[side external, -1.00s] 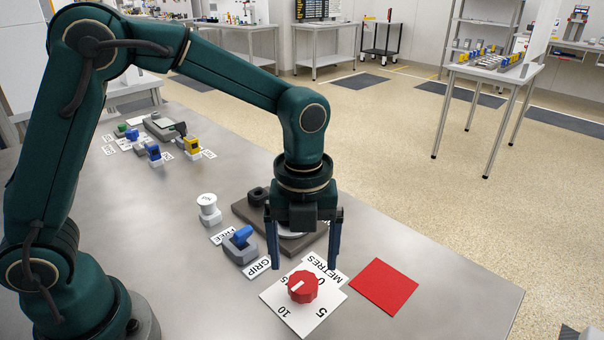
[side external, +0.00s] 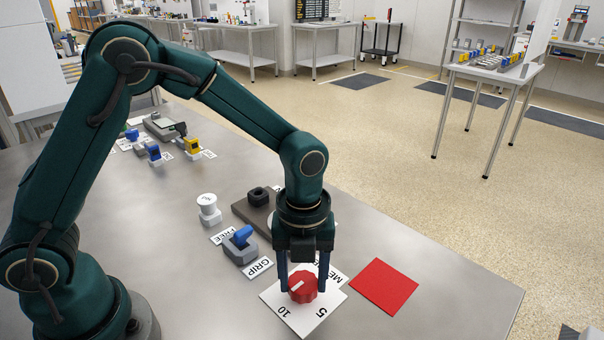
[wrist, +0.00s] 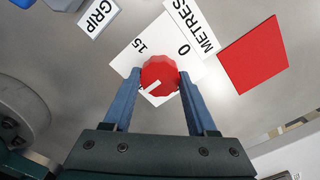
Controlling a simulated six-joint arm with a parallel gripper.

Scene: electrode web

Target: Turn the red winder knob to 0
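The red winder knob (side external: 303,289) stands on a white dial card (side external: 299,318); it also shows in the wrist view (wrist: 160,76). Its white line points left and slightly down in the side view, between the 10 and the partly hidden 15. In the wrist view the line points lower left, away from the 0 (wrist: 183,48). My gripper (side external: 304,287) is down over the knob, pointing down. Its two blue fingers are on opposite sides of the knob and appear to touch it, also in the wrist view (wrist: 160,78).
A METRES label (wrist: 195,28) lies beside the dial. A red square (side external: 384,286) lies to its right. A grey block with a blue lever (side external: 241,243) by the GRIP label (side external: 257,267) and a white spool (side external: 208,208) stand to the left. The front right bench is clear.

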